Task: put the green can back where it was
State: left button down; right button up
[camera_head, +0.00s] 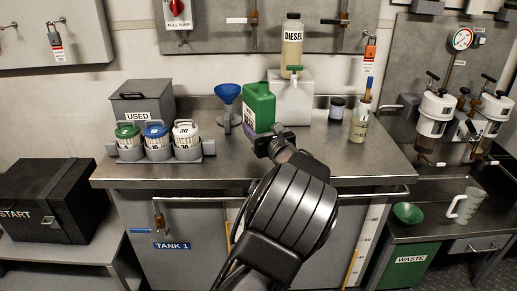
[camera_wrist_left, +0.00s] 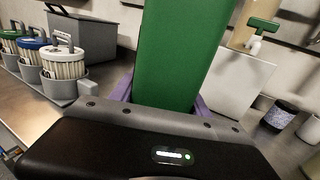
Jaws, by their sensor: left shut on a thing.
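In the left wrist view the can (camera_wrist_left: 180,50) fills the upper middle, close beyond my left gripper (camera_wrist_left: 163,100). The can's base is partly hidden, so I cannot tell if it touches the counter. My right gripper is out of view.
A blue funnel (camera_head: 228,95) stands left of the can. A rack with three filters (camera_head: 157,151) and a grey USED box (camera_head: 142,103) are further left. A diesel bottle (camera_head: 292,45) stands on the white block.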

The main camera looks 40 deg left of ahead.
pick_arm(q)
jog(key=shift+f, duration=1.05)
jog(key=shift+f+b, duration=0.5)
jog(key=shift+f, duration=1.35)
jog(key=shift+f, duration=0.15)
jog(key=c, duration=0.5)
grip_release()
